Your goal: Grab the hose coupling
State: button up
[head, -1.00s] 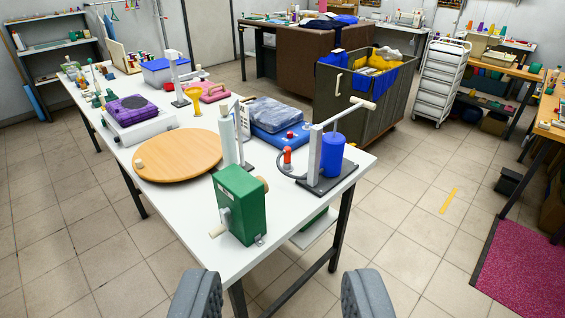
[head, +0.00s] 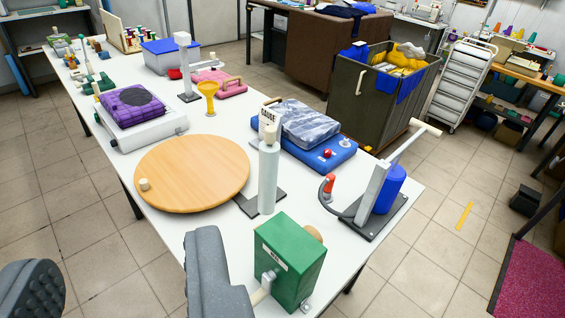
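The hose coupling appears to be the small red-orange piece (head: 328,187) standing at the end of a dark hose, at the right side of the white table (head: 160,235). The hose runs to a pump (head: 372,195) with a grey post, a blue cylinder and a pale handle on a dark base. My gripper (head: 115,262) is open and empty, its two grey fingers wide apart at the lower left, in front of the table. The coupling is well to the right of and beyond the fingers. The right finger covers part of the table's near edge.
A green crank box (head: 290,262) stands just right of the right finger. A pale cylinder on a stand (head: 268,175) rises left of the coupling. A round wooden board (head: 192,174) and a blue case with a bagged item (head: 305,140) lie behind.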

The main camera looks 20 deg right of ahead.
aim_at(331, 178)
jog(key=z, duration=0.1)
jog(key=i, duration=1.1)
jog(key=z, duration=0.5)
